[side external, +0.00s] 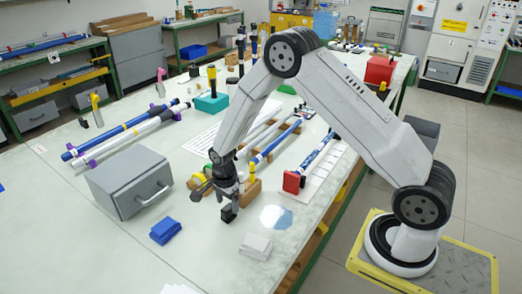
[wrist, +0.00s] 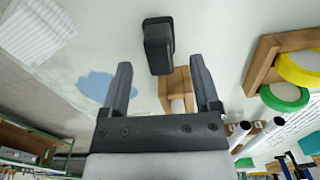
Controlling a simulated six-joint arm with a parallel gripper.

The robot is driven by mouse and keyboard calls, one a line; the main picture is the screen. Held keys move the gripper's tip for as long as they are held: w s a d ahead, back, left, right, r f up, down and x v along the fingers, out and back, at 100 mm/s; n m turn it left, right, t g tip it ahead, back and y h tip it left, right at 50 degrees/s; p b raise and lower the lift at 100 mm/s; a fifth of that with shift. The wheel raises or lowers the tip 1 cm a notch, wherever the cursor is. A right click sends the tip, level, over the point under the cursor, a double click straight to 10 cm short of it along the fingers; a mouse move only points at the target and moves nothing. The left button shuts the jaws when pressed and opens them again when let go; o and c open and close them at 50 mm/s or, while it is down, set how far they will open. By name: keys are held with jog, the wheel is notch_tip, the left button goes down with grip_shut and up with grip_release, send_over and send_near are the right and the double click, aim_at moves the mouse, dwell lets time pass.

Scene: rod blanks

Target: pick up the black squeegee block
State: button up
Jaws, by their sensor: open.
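The black squeegee block (side external: 228,213) stands on the pale table top, just below my gripper (side external: 226,192) in the side view. In the wrist view the black block (wrist: 158,46) shows just beyond the tips of my gripper (wrist: 160,63), roughly centred between the two fingers. The fingers are apart with nothing held between them. The block appears clear of both fingers. The exact height of the fingertips above it is hard to tell.
A wooden block (wrist: 177,88) stands close by, and a wooden holder with tape rolls (wrist: 284,72) is to the right.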

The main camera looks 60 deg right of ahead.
jog(key=shift+f, duration=1.35)
grip_shut()
